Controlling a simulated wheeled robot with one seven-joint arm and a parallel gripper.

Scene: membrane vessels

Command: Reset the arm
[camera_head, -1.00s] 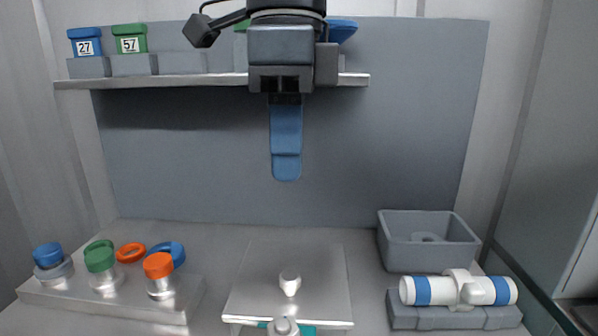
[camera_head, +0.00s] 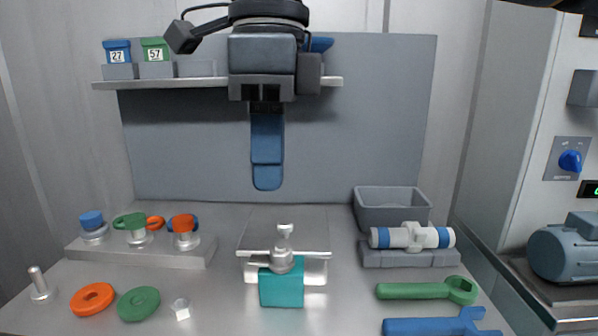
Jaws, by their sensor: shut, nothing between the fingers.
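My arm hangs from the top of the view, and my gripper (camera_head: 267,184) points straight down with its blue fingers pressed together. Nothing is between the fingers. The gripper is in the air before the grey back panel (camera_head: 345,120), clear of the bench. Below it stands a metal clamp-like fixture (camera_head: 284,262) with a teal block (camera_head: 281,289) at its front. The upper part of my arm is cut off by the top edge.
A shelf (camera_head: 215,83) with numbered blue and green boxes is behind my arm. A rack (camera_head: 140,254) with capped pieces stands left. Orange (camera_head: 92,298) and green rings (camera_head: 138,303) lie in front. A grey bin (camera_head: 392,208), white-blue cylinder (camera_head: 412,237) and wrenches (camera_head: 427,290) are at right.

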